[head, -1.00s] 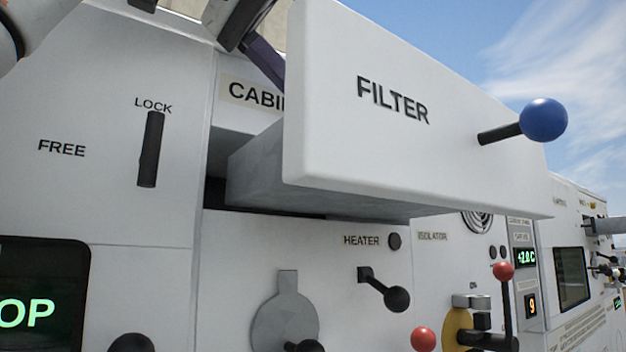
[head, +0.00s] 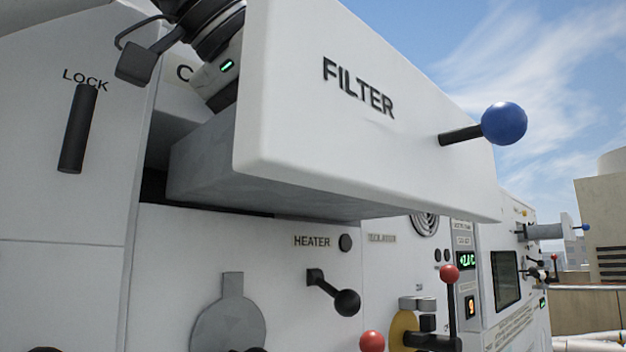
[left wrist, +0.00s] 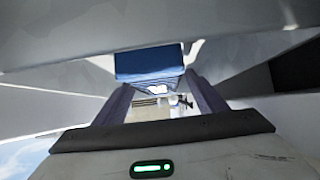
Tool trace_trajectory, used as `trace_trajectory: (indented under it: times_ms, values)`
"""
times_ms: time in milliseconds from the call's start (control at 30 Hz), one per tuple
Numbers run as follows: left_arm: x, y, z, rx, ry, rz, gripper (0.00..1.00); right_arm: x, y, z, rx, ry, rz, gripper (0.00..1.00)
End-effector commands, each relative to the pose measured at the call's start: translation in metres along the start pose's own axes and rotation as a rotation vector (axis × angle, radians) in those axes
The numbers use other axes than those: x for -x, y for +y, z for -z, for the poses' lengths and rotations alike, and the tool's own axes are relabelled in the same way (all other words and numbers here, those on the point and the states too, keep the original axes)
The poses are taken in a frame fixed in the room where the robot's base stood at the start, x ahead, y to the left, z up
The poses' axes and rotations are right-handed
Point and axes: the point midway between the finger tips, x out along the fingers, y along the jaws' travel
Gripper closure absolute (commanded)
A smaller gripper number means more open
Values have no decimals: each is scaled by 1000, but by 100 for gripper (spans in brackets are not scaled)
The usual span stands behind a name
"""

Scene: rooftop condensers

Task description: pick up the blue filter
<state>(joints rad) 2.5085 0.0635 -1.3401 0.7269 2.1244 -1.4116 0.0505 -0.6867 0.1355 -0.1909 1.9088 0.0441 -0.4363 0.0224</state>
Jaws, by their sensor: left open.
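The blue filter (left wrist: 148,62) shows in the left wrist view as a blue block with a paler lower face, just beyond my fingertips. My left gripper (left wrist: 158,84) is open, its two dark fingers pointing toward the filter, with nothing clearly held between them. In the head view my left wrist comes down from the top left into the pulled-out drawer marked FILTER (head: 300,150). The drawer's front panel hides the fingers and the filter there. My right gripper is not in view.
The drawer front carries a blue ball knob (head: 504,123). A black LOCK handle (head: 77,130) is at left on the cabinet. Below are a HEATER lever (head: 335,293) and red-knobbed levers (head: 450,275). The drawer's walls close in around my left gripper. Open sky lies at right.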

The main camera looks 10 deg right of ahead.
Motion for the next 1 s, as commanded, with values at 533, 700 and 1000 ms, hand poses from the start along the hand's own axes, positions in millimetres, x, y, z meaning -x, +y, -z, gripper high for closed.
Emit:
trace_trajectory:
  times_ms: [533, 700, 1000]
  values:
    - [-9, 4, 0, -3, 1, -4, 69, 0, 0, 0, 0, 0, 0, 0]
    - [-9, 4, 1, -3, 2, -4, 80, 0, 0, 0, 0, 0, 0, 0]
    - [-5, 4, 3, 1, 3, 2, 80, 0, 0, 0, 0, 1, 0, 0]
